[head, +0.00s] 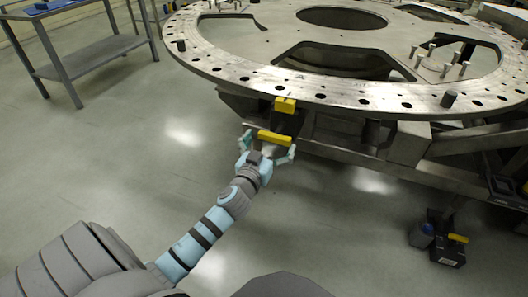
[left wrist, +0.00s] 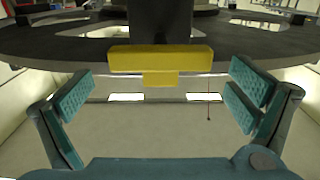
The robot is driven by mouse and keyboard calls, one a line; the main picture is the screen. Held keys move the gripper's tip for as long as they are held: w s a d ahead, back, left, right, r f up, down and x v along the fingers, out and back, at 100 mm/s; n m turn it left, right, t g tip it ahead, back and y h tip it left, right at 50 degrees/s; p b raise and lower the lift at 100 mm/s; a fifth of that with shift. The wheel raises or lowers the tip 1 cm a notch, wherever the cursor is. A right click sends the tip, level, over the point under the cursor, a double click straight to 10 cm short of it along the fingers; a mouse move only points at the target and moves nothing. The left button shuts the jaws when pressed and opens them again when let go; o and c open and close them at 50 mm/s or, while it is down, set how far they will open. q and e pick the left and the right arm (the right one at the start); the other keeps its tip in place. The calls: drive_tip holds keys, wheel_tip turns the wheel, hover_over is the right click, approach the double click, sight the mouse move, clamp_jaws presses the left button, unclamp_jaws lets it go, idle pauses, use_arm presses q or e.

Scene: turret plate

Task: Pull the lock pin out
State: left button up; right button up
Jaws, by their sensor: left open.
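The lock pin shows as a yellow T-shaped handle (head: 274,138) just below the near rim of the round turret plate (head: 345,92). In the left wrist view the yellow handle (left wrist: 160,58) lies level, with a short yellow stem below its bar. Any shaft behind it is hidden. My left gripper (head: 268,147) is open at the handle, with a finger toward each end of the bar. In the wrist view the fingers of the gripper (left wrist: 160,97) are wide apart, with a gap on both sides of the handle. My right gripper is not in view.
A heavy metal frame (head: 410,143) supports the plate. A grey shelf table (head: 90,52) stands at the far left. A dark box (head: 448,248) lies on the floor at right. The floor around my left arm is clear.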

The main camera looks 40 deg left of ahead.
use_arm(q)
drive_tip(key=v, duration=0.9)
